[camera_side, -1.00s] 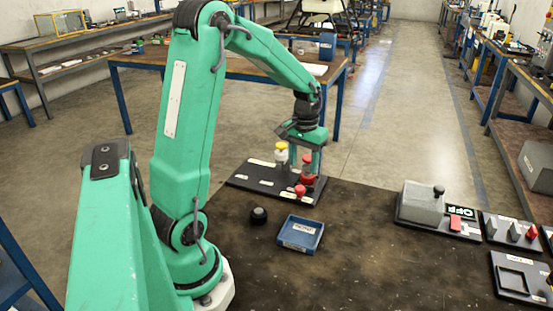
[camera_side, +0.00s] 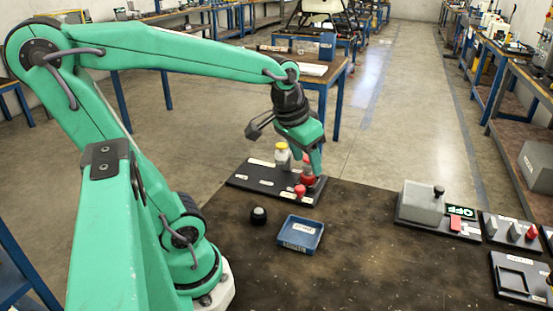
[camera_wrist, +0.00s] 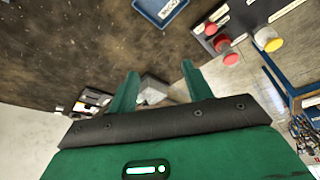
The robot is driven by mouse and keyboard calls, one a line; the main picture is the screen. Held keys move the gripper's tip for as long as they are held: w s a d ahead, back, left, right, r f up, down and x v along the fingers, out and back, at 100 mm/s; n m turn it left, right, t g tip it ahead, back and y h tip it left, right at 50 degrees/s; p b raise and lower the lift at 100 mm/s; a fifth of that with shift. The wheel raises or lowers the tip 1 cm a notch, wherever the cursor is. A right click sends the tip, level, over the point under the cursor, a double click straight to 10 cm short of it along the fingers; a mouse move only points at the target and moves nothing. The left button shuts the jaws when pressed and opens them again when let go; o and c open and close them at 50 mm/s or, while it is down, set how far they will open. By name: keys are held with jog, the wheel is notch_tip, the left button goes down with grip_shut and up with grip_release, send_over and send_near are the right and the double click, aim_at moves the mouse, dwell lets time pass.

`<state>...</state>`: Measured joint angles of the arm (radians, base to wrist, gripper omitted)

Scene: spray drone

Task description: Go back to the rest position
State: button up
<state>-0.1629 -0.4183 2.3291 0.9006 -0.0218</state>
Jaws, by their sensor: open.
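My gripper (camera_side: 308,164) is open and empty, tilted, above the black rack board (camera_side: 240,181) in the side view. One green finger shows in front of the red-capped bottles (camera_side: 307,181); whether it touches them I cannot tell from this view. In the wrist view, the two fingers of my gripper (camera_wrist: 160,80) stand well apart with nothing held between them. The red-capped bottles (camera_wrist: 229,58) and a yellow-capped bottle (camera_wrist: 268,40) lie off to the right of the fingers there. The yellow-capped bottle (camera_side: 282,154) stands on the board in the side view.
A blue tray (camera_side: 301,234) and a small black knob-like object (camera_side: 258,215) are on the dark table (camera_side: 350,270). A grey box with a lever (camera_side: 421,204), an OFF sign (camera_side: 461,211) and black holders (camera_side: 512,231) stand at the right. The table's middle is clear.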

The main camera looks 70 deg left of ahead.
jog(key=s+d+r+m+t, duration=0.1)
jog(key=s+d+m, duration=0.1)
jog(key=s+d, duration=0.2)
jog(key=shift+s+d+r+t+h, duration=0.15)
jog(key=shift+s+d+t+h, duration=0.2)
jog(key=shift+s, duration=0.45)
